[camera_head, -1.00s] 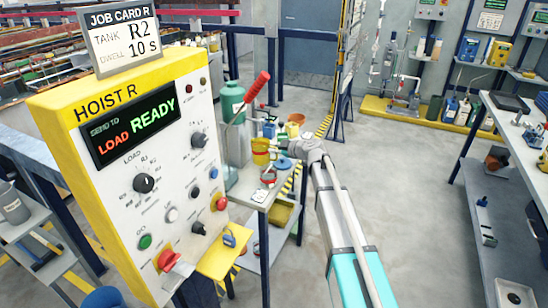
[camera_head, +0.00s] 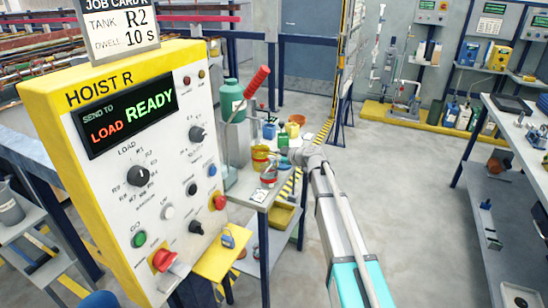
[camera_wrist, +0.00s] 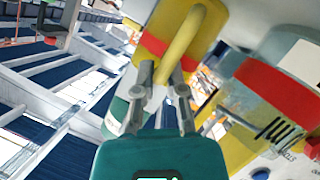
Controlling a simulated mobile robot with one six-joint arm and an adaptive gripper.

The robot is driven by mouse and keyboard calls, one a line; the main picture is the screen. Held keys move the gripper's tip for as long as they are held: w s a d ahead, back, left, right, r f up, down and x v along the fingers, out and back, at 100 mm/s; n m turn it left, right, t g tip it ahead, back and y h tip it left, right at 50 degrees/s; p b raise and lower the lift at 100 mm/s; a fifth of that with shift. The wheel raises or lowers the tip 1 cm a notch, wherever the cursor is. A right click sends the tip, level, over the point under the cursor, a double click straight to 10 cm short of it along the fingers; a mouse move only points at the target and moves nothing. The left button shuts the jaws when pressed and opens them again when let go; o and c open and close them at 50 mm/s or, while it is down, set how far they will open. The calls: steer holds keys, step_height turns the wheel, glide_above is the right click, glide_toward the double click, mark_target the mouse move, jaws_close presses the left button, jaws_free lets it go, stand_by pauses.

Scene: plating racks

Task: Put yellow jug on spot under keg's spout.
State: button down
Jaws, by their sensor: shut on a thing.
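In the wrist view the yellow jug (camera_wrist: 192,22) with a red band is at the top middle. My gripper (camera_wrist: 165,72) is shut on its handle. In the head view the yellow jug (camera_head: 259,160) shows over the small bench, just left of my gripper (camera_head: 284,157); I cannot tell how far it is above the bench top. A teal-green vessel (camera_head: 231,97), possibly the keg, stands behind it at the back left. Its spout and the spot under it cannot be made out.
A grey jug with a red band (camera_head: 269,173) is close in front of the yellow jug, and also shows in the wrist view (camera_wrist: 297,62). Several small coloured containers stand farther back on the bench. The hoist panel (camera_head: 150,150) fills the left; open floor (camera_head: 420,220) lies right.

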steer(key=c, duration=0.7)
jaws_free()
steer(key=shift+s+d+r, duration=0.2)
steer(key=shift+s+d, duration=0.1)
steer(key=shift+s, duration=0.05)
steer(key=p+v, duration=0.4)
steer(key=v, duration=0.7)
steer(key=shift+w+d, duration=0.1)
steer(key=shift+f, duration=0.1)
